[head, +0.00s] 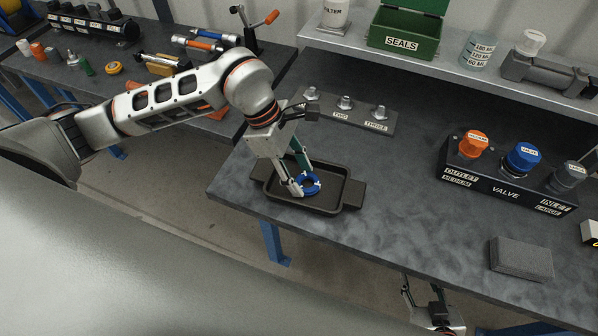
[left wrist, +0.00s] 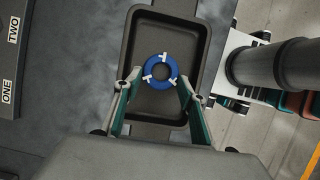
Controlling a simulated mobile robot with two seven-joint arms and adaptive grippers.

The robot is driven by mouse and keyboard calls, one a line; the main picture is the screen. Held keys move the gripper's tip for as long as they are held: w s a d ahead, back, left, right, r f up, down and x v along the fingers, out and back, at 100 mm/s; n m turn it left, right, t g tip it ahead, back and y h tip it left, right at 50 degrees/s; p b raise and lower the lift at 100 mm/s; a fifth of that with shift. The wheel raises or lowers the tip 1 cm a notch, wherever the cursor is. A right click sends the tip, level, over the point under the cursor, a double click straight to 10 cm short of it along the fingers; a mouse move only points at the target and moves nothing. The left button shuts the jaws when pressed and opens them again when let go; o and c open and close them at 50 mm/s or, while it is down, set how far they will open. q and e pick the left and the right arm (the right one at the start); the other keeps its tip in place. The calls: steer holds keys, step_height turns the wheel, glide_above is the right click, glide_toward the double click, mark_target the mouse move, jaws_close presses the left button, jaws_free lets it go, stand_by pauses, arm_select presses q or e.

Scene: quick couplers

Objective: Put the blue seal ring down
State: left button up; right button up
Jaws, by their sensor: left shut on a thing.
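The blue seal ring (head: 309,183) has small white marks on it and shows in the left wrist view (left wrist: 148,76) between my left fingertips. My left gripper (head: 299,186) is shut on the ring, one finger on each side of it. Gripper and ring are over the dark tray (head: 347,192), inside its rim as seen from both views; the tray floor also shows in the left wrist view (left wrist: 160,112). Whether the ring touches the tray floor I cannot tell. My right gripper (head: 420,296) shows only in part at the bottom edge of the head view, below the bench edge.
A stand with several metal fittings (head: 345,103) is behind the tray. The valve block (head: 505,180) with orange, blue and grey caps stands right. A grey block (head: 521,259) lies front right. A green SEALS box (head: 405,36) sits on the shelf. The bench between tray and valve is clear.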

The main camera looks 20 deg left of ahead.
arm_select(q)
steer(key=shift+f, duration=0.15)
steer(key=o, duration=1.2)
steer(key=shift+a+r, duration=0.1)
steer(key=shift+r, duration=0.4)
steer(key=b+v, duration=0.1)
steer(key=v, duration=1)
steer(key=shift+r, duration=0.2)
